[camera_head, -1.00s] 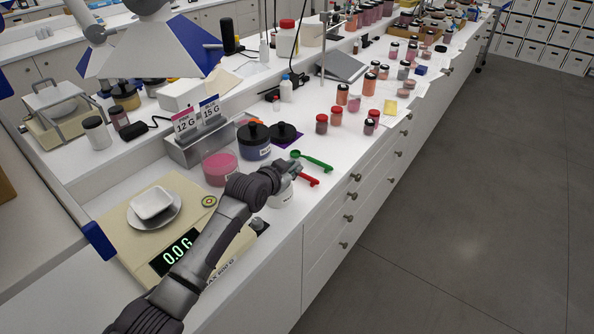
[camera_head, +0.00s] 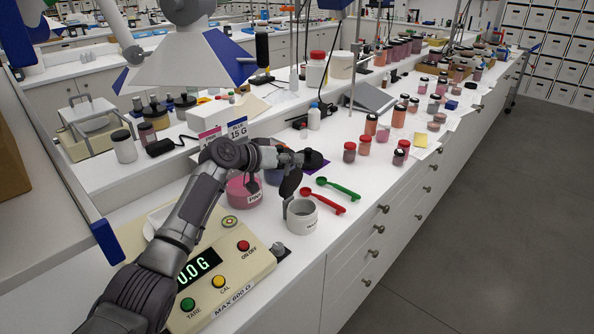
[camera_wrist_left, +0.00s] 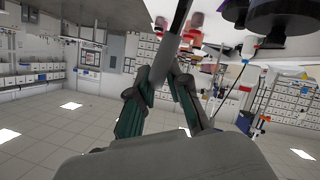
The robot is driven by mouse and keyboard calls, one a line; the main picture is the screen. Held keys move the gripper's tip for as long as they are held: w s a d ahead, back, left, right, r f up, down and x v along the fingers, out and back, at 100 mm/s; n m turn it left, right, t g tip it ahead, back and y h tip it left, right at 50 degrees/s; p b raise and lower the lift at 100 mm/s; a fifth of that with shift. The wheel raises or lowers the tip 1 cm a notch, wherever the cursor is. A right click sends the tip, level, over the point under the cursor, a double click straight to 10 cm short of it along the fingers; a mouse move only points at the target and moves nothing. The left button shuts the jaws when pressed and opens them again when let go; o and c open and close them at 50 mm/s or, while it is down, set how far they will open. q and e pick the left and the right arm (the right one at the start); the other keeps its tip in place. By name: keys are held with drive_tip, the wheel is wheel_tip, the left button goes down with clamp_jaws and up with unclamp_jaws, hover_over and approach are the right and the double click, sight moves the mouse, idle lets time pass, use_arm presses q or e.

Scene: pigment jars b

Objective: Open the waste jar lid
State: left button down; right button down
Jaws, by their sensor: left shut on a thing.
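The white waste jar (camera_head: 302,218) stands on the bench at the right of the scale. Its mouth is uncovered and its grey inside shows. My left gripper (camera_head: 302,160) is above the jar's back left side. It is shut on a dark thing, apparently the lid (camera_head: 289,186), which stands roughly upright at the jar's left rim. In the left wrist view, the fingers (camera_wrist_left: 160,88) close on a thin grey piece (camera_wrist_left: 178,38), seen edge-on. I cannot tell whether the lid is joined to the jar. My right gripper is not in view.
A red scoop (camera_head: 325,202) and a green scoop (camera_head: 340,188) lie just behind the jar. A pink jar (camera_head: 243,192) is at its left, partly behind my arm. The scale (camera_head: 240,262) is in front left. Small red-lidded jars (camera_head: 349,152) stand at the back right.

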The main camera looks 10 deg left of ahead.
use_arm(q)
drive_tip(key=shift+w+a+f, duration=0.15)
drive_tip(key=shift+w+a, duration=0.05)
drive_tip(key=shift+a, duration=0.15)
drive_tip(key=c, duration=1.2)
unclamp_jaws()
drive_tip(key=shift+c, duration=0.2)
drive_tip(key=shift+o, duration=0.3)
drive_tip(key=v, duration=1.2)
